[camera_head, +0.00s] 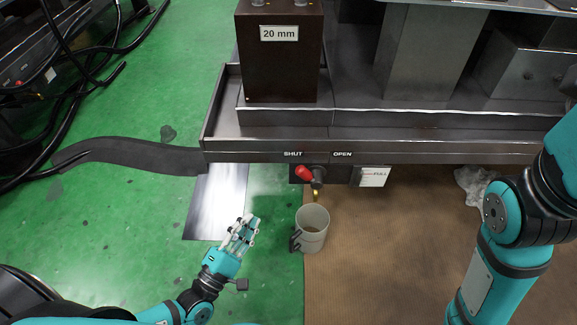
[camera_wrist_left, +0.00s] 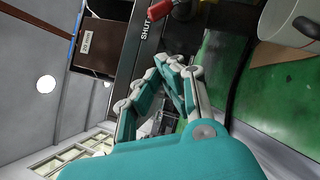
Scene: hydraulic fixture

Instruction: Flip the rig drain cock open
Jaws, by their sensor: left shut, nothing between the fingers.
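The drain cock's red handle (camera_head: 304,173) sits under the rig's front rail, below the SHUT label and left of the OPEN label. Its brass spout (camera_head: 316,195) points down above a grey mug (camera_head: 312,228). In the left wrist view the red handle (camera_wrist_left: 160,12) shows at the top edge, beyond the fingers. My left gripper (camera_head: 247,222) is shut and empty, low in front of the rig and left of the mug; its fingers also show in the left wrist view (camera_wrist_left: 170,65). It is apart from the handle. My right gripper is out of view; only my right arm shows.
The rig's tray rail (camera_head: 430,152) runs across above the cock. A white tag (camera_head: 373,177) hangs right of it. A dark hose (camera_head: 130,152) lies at left, a metal plate (camera_head: 217,203) on the green floor, a brown mat (camera_head: 400,260) at right, and a crumpled rag (camera_head: 472,186) on it.

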